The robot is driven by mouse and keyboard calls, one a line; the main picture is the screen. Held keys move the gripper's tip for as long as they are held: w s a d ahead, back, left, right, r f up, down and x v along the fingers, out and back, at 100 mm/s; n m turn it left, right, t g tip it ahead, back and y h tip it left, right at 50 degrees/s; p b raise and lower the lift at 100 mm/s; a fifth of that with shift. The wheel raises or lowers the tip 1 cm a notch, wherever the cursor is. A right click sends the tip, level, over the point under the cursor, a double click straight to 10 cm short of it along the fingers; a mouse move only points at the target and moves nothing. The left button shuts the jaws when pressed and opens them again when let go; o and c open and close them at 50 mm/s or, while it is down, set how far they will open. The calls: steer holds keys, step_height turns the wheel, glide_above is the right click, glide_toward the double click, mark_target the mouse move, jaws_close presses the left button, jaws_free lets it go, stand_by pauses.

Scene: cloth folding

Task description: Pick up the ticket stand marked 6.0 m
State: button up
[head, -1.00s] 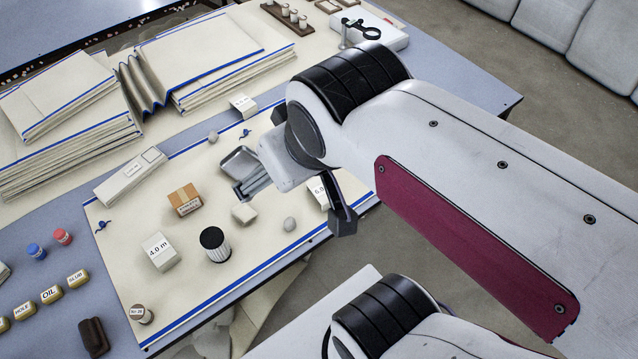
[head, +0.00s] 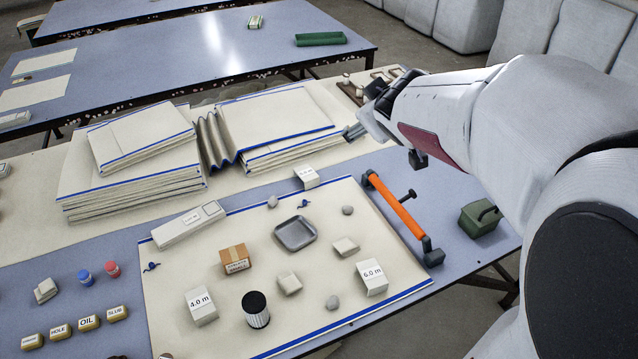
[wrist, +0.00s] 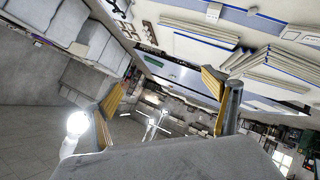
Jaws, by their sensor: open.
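The ticket stand marked 6.0 m (head: 372,279) is a small white block standing upright on the cream cloth (head: 330,210), near the cloth's right front edge. My gripper (head: 357,132) is in the air at the right of the folded cloth stacks, well behind the stand and apart from it. In the wrist view my gripper (wrist: 165,105) shows its two fingers spread wide with nothing between them. The stand cannot be made out in the wrist view.
A white block marked 4.0 m (head: 201,306), a dark ribbed cylinder (head: 255,310), a cardboard box (head: 235,259), a metal tray (head: 295,233) and several pale lumps share the cloth. An orange-handled bar (head: 396,207) lies along its right side. A green box (head: 481,218) stands further right.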

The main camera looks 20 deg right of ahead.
steer(key=w+d+f+n+y, duration=0.3)
steer(key=w+d+f+y, duration=0.1)
steer(key=f, duration=0.4)
steer(key=w+d+f+n+y, duration=0.3)
steer(key=f+n, duration=0.1)
steer(key=f, duration=0.3)
steer(key=s+a+f+n+g+y, duration=0.1)
steer(key=s+f+g+y, duration=0.1)
steer(key=s+f+y, duration=0.3)
steer(key=s+a+f+n+g+y, duration=0.1)
steer(key=s+f+y, duration=0.4)
steer(key=s+f, duration=0.6)
steer(key=s+g, duration=0.1)
steer(key=s, duration=0.2)
steer(key=shift+s+a+f+n, duration=0.2)
steer(key=shift+s+a+n, duration=0.1)
steer(key=shift+s+a, duration=0.05)
steer(key=shift+f+g, duration=0.15)
steer(key=shift+g, duration=0.15)
glide_toward(375, 273)
steer(key=shift+x, duration=1.75)
steer(key=shift+w+a+f, duration=0.2)
steer(key=shift+w+a, duration=0.05)
steer(key=shift+a, duration=0.2)
